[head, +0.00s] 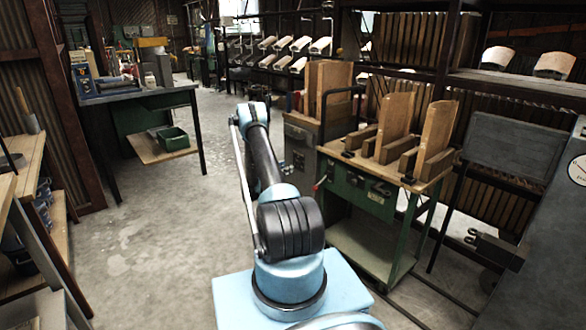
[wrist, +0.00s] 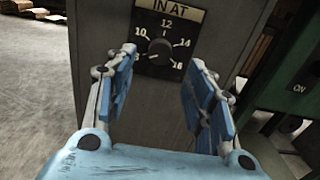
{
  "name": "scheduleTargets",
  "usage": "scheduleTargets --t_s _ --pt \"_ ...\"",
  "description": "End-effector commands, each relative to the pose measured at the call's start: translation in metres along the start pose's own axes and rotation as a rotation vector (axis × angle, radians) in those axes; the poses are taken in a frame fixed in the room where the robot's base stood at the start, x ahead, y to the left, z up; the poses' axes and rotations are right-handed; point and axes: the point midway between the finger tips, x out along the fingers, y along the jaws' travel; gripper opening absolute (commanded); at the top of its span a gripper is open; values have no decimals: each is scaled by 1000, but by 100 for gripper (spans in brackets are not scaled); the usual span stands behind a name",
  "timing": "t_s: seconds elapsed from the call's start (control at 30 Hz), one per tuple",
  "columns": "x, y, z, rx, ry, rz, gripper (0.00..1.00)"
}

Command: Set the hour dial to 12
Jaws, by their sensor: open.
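The hour dial (wrist: 160,47) is a round dark knob on a black plate in the wrist view. Numbers 10, 12, 14 and 16 stand around it, with 12 at the top, under a sign reading "IN AT" (wrist: 172,10). I cannot tell clearly which number its pointer faces. My gripper (wrist: 163,58) is open and empty, with one blue-padded finger on each side of the dial in the picture. The fingers seem apart from the knob. The plate is on a grey cabinet (wrist: 108,35). In the head view my arm hides the gripper.
In the head view the grey cabinet (head: 300,135) stands left of a green machine (head: 360,190) with wooden boards on top. An "ON" label (wrist: 299,87) shows on green metal in the wrist view. A workbench (head: 135,97) stands at the left; the concrete floor between is clear.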

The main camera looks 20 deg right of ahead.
Motion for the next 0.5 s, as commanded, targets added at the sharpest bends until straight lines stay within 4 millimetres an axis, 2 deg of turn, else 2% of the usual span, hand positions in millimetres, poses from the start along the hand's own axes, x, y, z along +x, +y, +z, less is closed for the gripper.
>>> scheduleTargets --t_s 0.1,0.23,0.5 --pt "22 -1 0 0 0 -2 49" --pt "41 0 0 0 0 -1 49" --pt "63 0 0 0 0 0 49"
